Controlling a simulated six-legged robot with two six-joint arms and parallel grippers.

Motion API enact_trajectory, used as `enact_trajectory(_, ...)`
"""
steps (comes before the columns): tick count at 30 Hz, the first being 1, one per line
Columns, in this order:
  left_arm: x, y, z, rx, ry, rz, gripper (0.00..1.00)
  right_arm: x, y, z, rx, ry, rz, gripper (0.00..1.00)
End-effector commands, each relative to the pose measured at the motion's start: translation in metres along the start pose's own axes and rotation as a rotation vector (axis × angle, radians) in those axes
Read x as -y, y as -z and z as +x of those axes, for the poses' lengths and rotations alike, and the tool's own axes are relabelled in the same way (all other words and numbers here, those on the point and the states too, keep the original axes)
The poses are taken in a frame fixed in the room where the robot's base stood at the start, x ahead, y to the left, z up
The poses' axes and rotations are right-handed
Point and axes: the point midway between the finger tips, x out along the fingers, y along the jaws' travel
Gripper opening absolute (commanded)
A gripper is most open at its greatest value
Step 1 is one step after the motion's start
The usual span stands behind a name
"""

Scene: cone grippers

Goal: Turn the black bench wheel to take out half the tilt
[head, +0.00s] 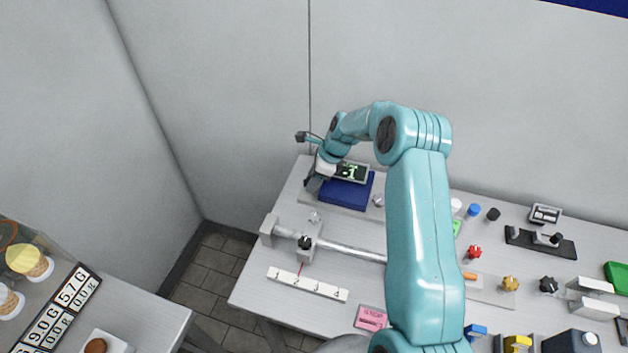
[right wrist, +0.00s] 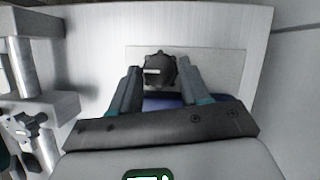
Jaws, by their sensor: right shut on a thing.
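The black bench wheel (right wrist: 152,70) shows in the right wrist view as a dark lobed knob with a pale mark line, on a light plate. My right gripper (right wrist: 158,82) has a finger on each side of it and is shut on it. In the head view my right gripper (head: 310,181) reaches down at the left end of the blue block (head: 345,193), and it hides the wheel there. A screen with green marks (head: 351,172) stands behind the blue block; the reading is too small to tell. My left gripper is not in view.
Clear knobs (head: 378,200) sit near the block. A metal rod (head: 350,252) with a black-knobbed clamp (head: 305,242) and a numbered white strip (head: 306,284) lie in front. Several coloured knobs and parts crowd the bench's right side. A second table (head: 165,322) stands at lower left.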

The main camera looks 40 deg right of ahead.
Motion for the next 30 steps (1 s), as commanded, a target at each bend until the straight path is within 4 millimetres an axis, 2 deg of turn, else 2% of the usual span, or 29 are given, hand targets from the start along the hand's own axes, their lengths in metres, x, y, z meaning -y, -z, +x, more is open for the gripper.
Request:
enact_trajectory(1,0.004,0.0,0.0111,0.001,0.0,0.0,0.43,0.0029,0.0023,0.0051,0.001,-0.017,-0.054,0.15)
enact_trajectory(6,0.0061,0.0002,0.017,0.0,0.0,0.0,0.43,0.0035,0.0007,0.0015,0.001,-0.074,-0.192,0.15)
enact_trajectory(15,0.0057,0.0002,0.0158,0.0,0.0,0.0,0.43,0.0031,0.0002,-0.0006,0.0,-0.083,-0.21,0.15)
enact_trajectory(16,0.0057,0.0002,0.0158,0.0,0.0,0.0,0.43,0.0032,0.0002,-0.0006,0.0,-0.083,-0.209,0.49)
enact_trajectory(18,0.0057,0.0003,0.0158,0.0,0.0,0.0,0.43,0.0032,0.0002,-0.0006,0.0,-0.083,-0.209,0.71)
enact_trajectory(30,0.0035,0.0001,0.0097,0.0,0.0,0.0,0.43,0.0016,-0.0006,-0.0026,-0.001,-0.064,-0.157,0.71)
